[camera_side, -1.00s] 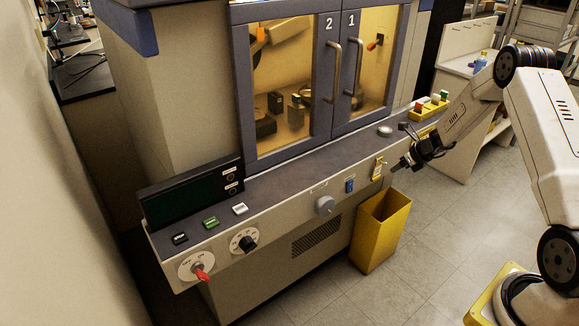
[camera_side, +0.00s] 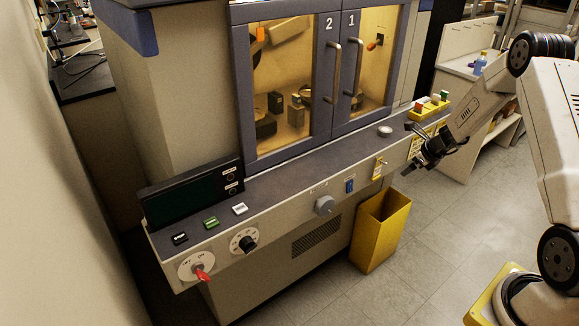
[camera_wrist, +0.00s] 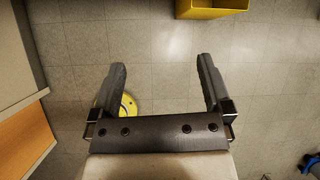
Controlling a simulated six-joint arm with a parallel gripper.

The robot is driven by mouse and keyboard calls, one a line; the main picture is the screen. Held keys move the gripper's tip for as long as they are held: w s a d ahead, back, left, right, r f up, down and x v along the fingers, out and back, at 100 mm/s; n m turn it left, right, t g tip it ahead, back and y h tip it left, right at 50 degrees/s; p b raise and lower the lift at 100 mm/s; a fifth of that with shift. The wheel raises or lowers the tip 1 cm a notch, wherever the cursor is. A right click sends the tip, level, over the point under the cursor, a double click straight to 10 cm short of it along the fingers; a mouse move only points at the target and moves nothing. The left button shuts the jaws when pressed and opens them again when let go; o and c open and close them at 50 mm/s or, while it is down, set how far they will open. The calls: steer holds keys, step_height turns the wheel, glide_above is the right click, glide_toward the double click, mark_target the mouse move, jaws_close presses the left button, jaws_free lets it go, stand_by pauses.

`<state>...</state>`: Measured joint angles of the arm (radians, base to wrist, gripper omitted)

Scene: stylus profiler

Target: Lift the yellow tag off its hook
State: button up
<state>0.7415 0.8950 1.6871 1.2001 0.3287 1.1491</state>
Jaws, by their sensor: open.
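The yellow tag (camera_side: 377,171) hangs on the front face of the machine, below a small hook (camera_side: 383,162) near the right end of the ledge. My gripper (camera_side: 411,150) is open and empty, to the right of the tag and apart from it. The tag and hook are not visible in the wrist view.
A yellow open bin (camera_side: 382,232) stands on the floor below the tag; part of it shows in the wrist view (camera_wrist: 211,12). A blue switch (camera_side: 350,185) and grey knob (camera_side: 325,205) are left of the tag.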

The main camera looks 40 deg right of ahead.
steer(key=s+d+f+n+g+h, duration=0.2)
steer(key=s+d+f+n, duration=0.1)
steer(key=d+n, duration=0.15)
steer(key=n+t+y, duration=0.4)
steer(key=n+t, duration=0.6)
steer(key=n, duration=2)
glide_toward(378, 170)
steer(key=shift+w+a+r, duration=0.15)
steer(key=shift+w+a, duration=0.1)
steer(key=shift+w, duration=0.1)
steer(key=shift+w, duration=0.1)
steer(key=shift+g, duration=0.3)
steer(key=shift+x, duration=3.8)
steer(key=shift+d, duration=0.1)
